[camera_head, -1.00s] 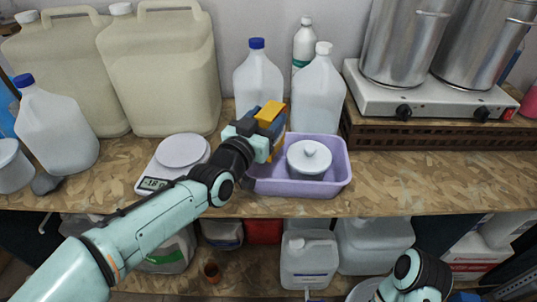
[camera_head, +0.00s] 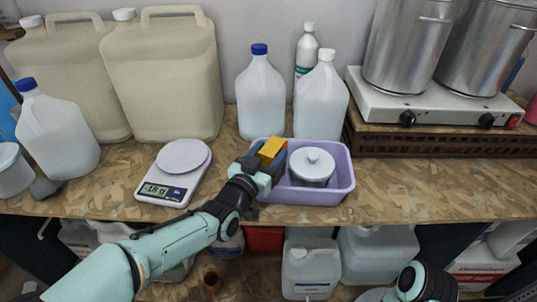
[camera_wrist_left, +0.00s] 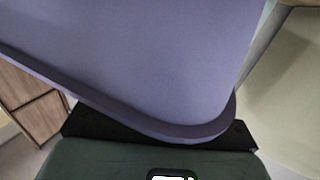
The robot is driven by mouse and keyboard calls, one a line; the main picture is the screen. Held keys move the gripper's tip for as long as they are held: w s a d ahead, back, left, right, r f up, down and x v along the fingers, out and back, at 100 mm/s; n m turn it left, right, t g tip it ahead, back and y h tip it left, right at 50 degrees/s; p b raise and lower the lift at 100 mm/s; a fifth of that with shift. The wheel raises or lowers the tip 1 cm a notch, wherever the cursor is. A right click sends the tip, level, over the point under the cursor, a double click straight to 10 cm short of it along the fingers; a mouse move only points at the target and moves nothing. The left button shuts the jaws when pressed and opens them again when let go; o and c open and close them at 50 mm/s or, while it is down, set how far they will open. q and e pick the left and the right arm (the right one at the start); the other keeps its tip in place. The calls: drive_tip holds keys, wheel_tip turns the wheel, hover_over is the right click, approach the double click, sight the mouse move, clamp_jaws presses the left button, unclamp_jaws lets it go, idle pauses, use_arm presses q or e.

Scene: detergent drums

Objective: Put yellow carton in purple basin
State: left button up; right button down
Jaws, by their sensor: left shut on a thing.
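The purple basin (camera_head: 335,191) stands near the front edge of the wooden shelf, with a white lidded pot (camera_head: 312,167) in its right part. The yellow carton (camera_head: 271,148), with blue on its side, is at the basin's left end. My left gripper (camera_head: 262,163) is shut on the carton and holds it low, over the basin's left part. The carton's lower part is hidden, so I cannot tell whether it touches the basin floor. In the left wrist view, the basin's purple wall and rim (camera_wrist_left: 160,70) fill most of the picture, and the carton is not seen.
A kitchen scale (camera_head: 172,178) is left of the basin. Two bottles, one blue-capped (camera_head: 260,95) and one white-capped (camera_head: 321,98), stand close behind it. A hot plate (camera_head: 430,102) with steel pots is at the back right. The shelf right of the basin is clear.

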use_arm(q)
drive_tip(key=o, duration=1.3)
drive_tip(key=shift+r+p, duration=0.15)
drive_tip(key=shift+p, duration=0.15)
drive_tip(key=b+v, duration=0.1)
drive_tip(key=v, duration=1.1)
